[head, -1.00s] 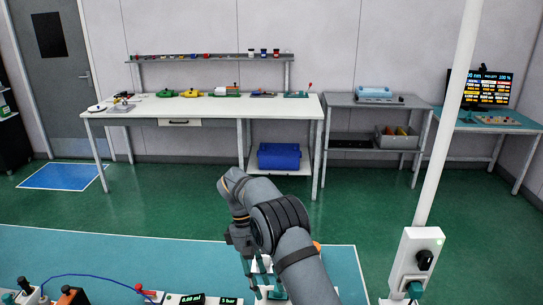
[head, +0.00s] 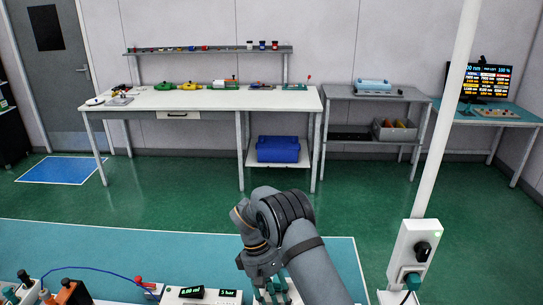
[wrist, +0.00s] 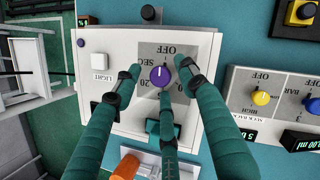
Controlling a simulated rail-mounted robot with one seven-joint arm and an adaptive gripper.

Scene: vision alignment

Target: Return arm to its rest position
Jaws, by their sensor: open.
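My arm reaches over the near teal bench (head: 180,245) in the head view, bent at a dark-ringed grey joint. My gripper (head: 268,295) points down at the bench's front part, partly cut off by the frame's lower edge. In the wrist view my gripper (wrist: 158,82) has three teal fingers spread apart, with nothing seen held between them. A purple knob (wrist: 160,76) on a white panel (wrist: 125,45) lies in line with the gap between the fingertips. I cannot tell how far the tips are from the panel.
Beside the panel in the wrist view is a grey unit with a yellow knob (wrist: 261,97). A yellow button (wrist: 302,12) sits above it. A white post with a switch box (head: 415,255) stands right of my arm. A white workbench (head: 205,101) is at the back.

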